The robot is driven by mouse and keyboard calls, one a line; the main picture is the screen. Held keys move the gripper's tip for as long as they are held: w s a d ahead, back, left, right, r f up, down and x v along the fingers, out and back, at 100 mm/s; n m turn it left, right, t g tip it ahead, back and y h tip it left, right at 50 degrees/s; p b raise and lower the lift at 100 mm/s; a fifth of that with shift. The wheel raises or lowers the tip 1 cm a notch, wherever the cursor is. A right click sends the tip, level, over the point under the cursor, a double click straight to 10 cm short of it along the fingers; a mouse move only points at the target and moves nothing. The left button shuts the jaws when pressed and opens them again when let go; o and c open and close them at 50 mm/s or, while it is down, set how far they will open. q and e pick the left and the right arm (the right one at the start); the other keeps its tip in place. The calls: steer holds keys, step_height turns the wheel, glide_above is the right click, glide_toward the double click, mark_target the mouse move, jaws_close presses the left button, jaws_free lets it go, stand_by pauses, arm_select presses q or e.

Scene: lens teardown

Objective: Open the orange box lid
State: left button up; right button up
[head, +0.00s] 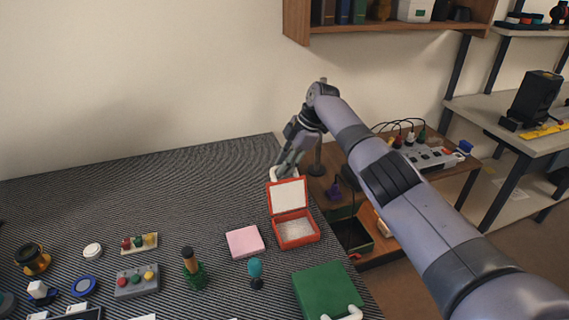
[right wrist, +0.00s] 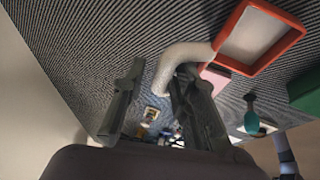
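The orange box (head: 297,232) stands near the right edge of the dark striped table. Its lid (head: 289,196) is raised, tilted up at the back, and the pale inside of the box shows. A white curved handle (head: 281,172) is at the lid's top edge. My right gripper (head: 287,166) is at this handle, behind the lid. In the right wrist view, the two fingers (right wrist: 158,78) are apart, and the white handle (right wrist: 182,58) curves down beside the right-hand finger. Whether they touch is unclear. The orange-framed part (right wrist: 234,60) is at the upper right. My left gripper is not in view.
A pink block (head: 245,242) lies left of the box, and a green box (head: 322,290) with a white handle is in front of it. A teal-topped tool (head: 255,270) stands nearby. A lower side table (head: 392,240) is on the right. The table's back left is clear.

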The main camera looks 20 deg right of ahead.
steer(key=shift+s+d+f, duration=0.1)
steer(key=shift+s+f, duration=0.2)
steer(key=shift+f, duration=0.2)
steer(key=v, duration=1.2)
steer(key=shift+w+r, duration=0.2)
steer(key=shift+r, duration=0.3)
